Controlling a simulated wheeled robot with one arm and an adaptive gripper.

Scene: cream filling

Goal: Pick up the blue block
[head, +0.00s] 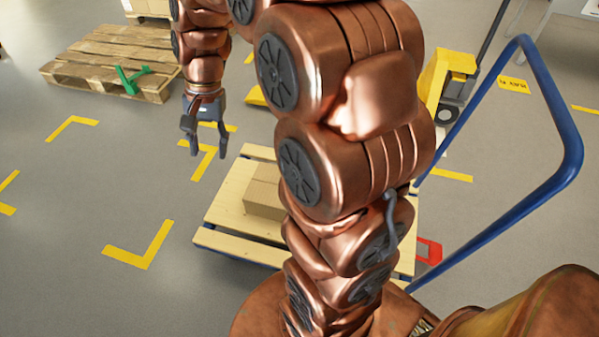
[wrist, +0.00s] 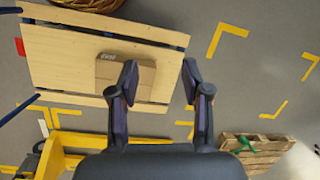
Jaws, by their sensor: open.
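No blue block can be made out in either view. My gripper (head: 206,149) hangs open and empty at the end of my copper arm, pointing down above the floor, left of a wooden cart in the head view. In the wrist view my gripper (wrist: 159,78) shows its two dark fingers spread apart with nothing between them. A cardboard box (head: 263,191) lies on the cart, partly hidden by my arm. The box also shows in the wrist view (wrist: 110,70), partly behind the left finger.
The wooden cart (head: 225,202) has a blue tubular handle (head: 482,238) at right. A pallet (head: 75,70) with a green object (head: 131,80) stands at back left. A yellow pallet jack (head: 440,75) stands behind my arm. Grey floor with yellow corner marks is clear at left.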

